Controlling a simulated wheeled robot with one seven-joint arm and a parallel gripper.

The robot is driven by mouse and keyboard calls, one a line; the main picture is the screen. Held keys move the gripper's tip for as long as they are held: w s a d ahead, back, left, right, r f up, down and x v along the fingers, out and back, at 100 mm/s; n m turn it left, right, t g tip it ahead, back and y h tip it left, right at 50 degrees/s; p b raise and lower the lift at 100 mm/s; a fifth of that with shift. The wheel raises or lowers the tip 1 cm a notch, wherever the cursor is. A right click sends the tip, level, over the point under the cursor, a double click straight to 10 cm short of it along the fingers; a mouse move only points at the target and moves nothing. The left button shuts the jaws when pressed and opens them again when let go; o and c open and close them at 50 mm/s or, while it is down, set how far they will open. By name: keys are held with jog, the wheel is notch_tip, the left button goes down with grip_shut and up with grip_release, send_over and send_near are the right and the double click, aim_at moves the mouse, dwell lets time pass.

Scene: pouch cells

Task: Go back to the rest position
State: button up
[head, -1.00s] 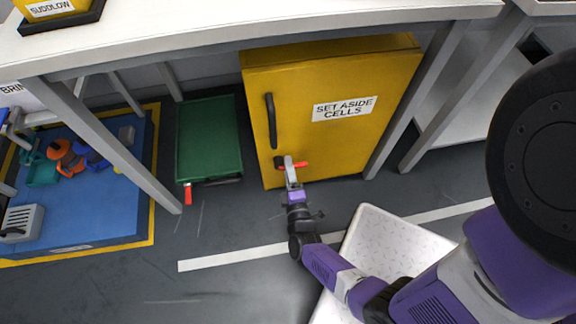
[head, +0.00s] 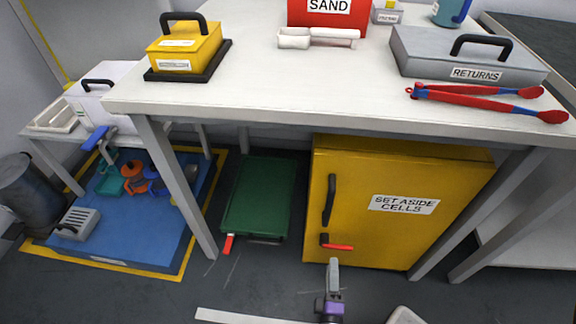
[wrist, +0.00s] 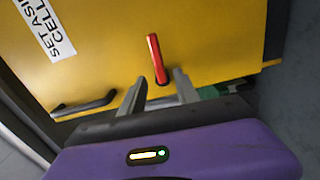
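My gripper (head: 334,264) is in front of the yellow cabinet (head: 400,170) labelled "SET ASIDE CELLS", just below its red latch handle (head: 338,247). In the wrist view my gripper (wrist: 158,88) has its two grey fingers apart with nothing held between them. The red latch handle (wrist: 156,58) stands just beyond the fingertips, clear of them as far as I can see. The cabinet door looks shut, with its black pull handle (head: 329,199) on the left side. Most of my arm is out of the head view.
A white workbench (head: 260,92) stands above the cabinet, carrying a grey "RETURNS" case (head: 460,57), red tongs (head: 490,102) and a yellow box (head: 185,48).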

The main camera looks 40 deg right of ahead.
jog(key=w+a+r+m+t+y, duration=0.2)
jog(key=a+r+m+t+y, duration=0.15)
jog(key=r+m, duration=0.65)
jog(key=s+a+r+n+y, duration=0.2)
jog(key=s+a+r+y, duration=0.4)
jog(key=r, duration=0.4)
jog(key=s+a+r+n+y, duration=0.1)
jog(key=s+a+r+y, duration=0.4)
jog(key=s+r, duration=0.45)
notch_tip(320, 180, up, 31)
jog(key=w+p, duration=0.1)
jog(key=p, duration=2.8)
jog(key=shift+w+d+f+p, duration=0.15)
jog(key=shift+w+d+p, duration=0.05)
jog(key=shift+w+p, duration=0.15)
